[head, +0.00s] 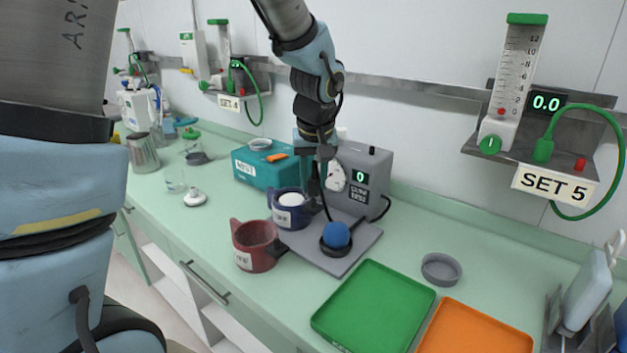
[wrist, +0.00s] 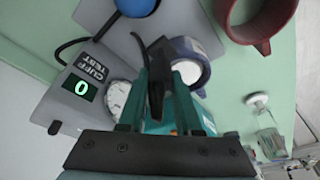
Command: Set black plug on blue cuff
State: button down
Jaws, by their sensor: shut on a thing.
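My gripper (wrist: 162,80) is shut on the black plug (wrist: 157,62), which shows as a dark piece between the fingers in the wrist view. In the head view my gripper (head: 312,180) is just right of the blue cuff (head: 287,217). The blue cuff is a dark blue ring with a label and a white inside, standing upright on the counter by the grey plate. In the wrist view the cuff (wrist: 205,73) lies right of the plug and is partly hidden by a finger. I cannot tell whether plug and cuff touch.
The grey cuff tester (head: 375,170) reads 0; a blue bulb (head: 336,235) sits on its plate. A red cuff (head: 255,245) stands in front of the blue one. A teal box (head: 255,172) is behind. Green (head: 375,305) and orange (head: 470,330) trays lie to the right.

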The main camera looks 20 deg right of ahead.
jog(key=shift+f+b, duration=1.55)
dwell(1.4)
jog(key=c, duration=0.5)
grip_release()
jog(key=shift+r, duration=0.1)
jog(key=shift+r+p, duration=2.5)
jog(key=shift+r, duration=0.95)
jog(key=shift+a, duration=0.1)
jog(key=s+a+f, duration=0.1)
jog(key=a, duration=0.9)
jog(key=s+a+f+n+g, duration=0.1)
jog(key=a+f, duration=0.1)
jog(key=a, duration=0.8)
jog(key=s+a+f+n, duration=0.1)
jog(key=s+a, duration=0.1)
jog(key=a, duration=0.8)
jog(key=shift+f+y, duration=0.3)
jog(key=shift+f, duration=0.05)
